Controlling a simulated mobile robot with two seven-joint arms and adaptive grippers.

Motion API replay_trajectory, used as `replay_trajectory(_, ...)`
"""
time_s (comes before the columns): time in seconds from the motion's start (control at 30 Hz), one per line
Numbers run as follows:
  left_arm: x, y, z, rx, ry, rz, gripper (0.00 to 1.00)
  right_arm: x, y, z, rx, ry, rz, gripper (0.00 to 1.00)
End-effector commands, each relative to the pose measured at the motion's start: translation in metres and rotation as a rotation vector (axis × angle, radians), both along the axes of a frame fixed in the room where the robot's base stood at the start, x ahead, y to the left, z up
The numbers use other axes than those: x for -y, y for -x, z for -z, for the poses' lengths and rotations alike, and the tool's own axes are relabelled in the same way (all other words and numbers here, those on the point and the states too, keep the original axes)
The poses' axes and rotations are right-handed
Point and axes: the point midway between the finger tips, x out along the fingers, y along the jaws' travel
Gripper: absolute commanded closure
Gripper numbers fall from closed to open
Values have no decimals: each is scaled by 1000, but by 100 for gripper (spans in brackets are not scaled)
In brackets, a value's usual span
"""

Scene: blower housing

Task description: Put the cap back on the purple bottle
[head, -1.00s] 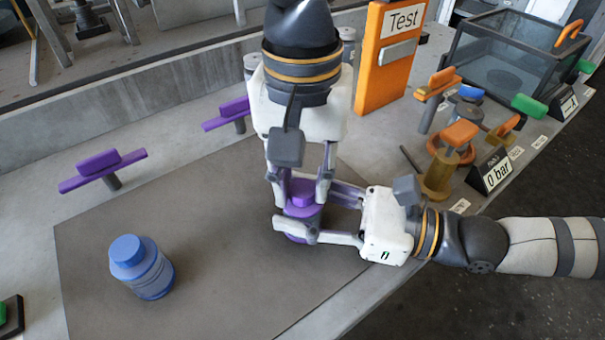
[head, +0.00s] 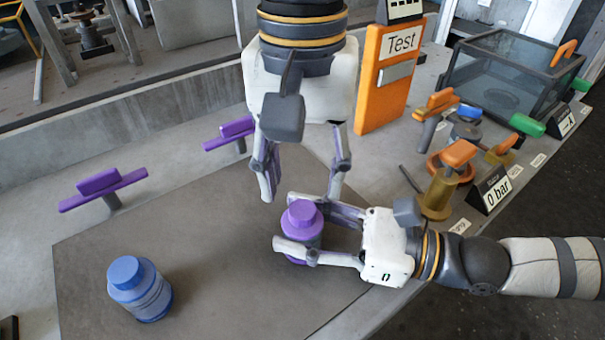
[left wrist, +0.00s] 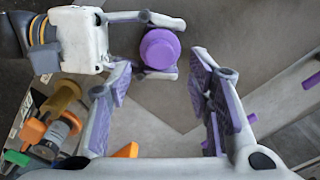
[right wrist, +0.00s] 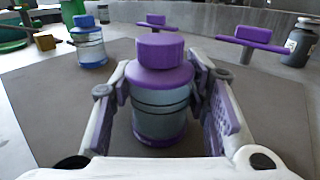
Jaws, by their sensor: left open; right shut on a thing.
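The purple bottle (head: 304,228) stands upright on the grey mat, with its purple cap (head: 302,212) seated on top. In the right wrist view the bottle (right wrist: 160,110) has a clear grey body and the cap (right wrist: 160,48) sits on its purple shoulder. My right gripper (head: 300,250) is shut around the bottle's body from the right side. My left gripper (head: 302,195) is open and empty above and behind the bottle, its fingers apart. In the left wrist view the cap (left wrist: 159,48) lies beyond the open fingers, not touched by them.
A blue-capped bottle (head: 140,290) stands at the left of the mat (head: 215,260). Purple valve handles (head: 102,190) rise at the back left. An orange "Test" panel (head: 390,75), orange valves (head: 458,155) and a glass tank (head: 505,75) stand at the right. The mat's left middle is clear.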

Motion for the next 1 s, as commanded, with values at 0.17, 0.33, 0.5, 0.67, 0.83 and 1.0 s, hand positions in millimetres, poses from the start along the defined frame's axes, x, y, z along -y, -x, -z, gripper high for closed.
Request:
replay_trajectory(0.17, 0, 0, 0, 0, 0, 0, 30, 0, 0, 0, 0, 0, 0, 100)
replay_trajectory(0.33, 0, 0, 0, 0, 0, 0, 30, 0, 0, 0, 0, 0, 0, 100)
replay_trajectory(0.5, 0, 0, -10, 2, -1, -2, 30, 0, 0, 0, 0, 0, 0, 100)
replay_trajectory(0.67, 0, -1, -44, 6, 0, -2, 30, 0, 0, 0, 0, 1, 0, 100)
replay_trajectory(0.83, 0, -1, -84, 5, 1, -3, 30, 0, 0, 0, 0, 0, 0, 100)
replay_trajectory(1.0, 0, 0, -110, 1, 0, 0, 30, 0, 0, 0, 0, 0, 0, 100)
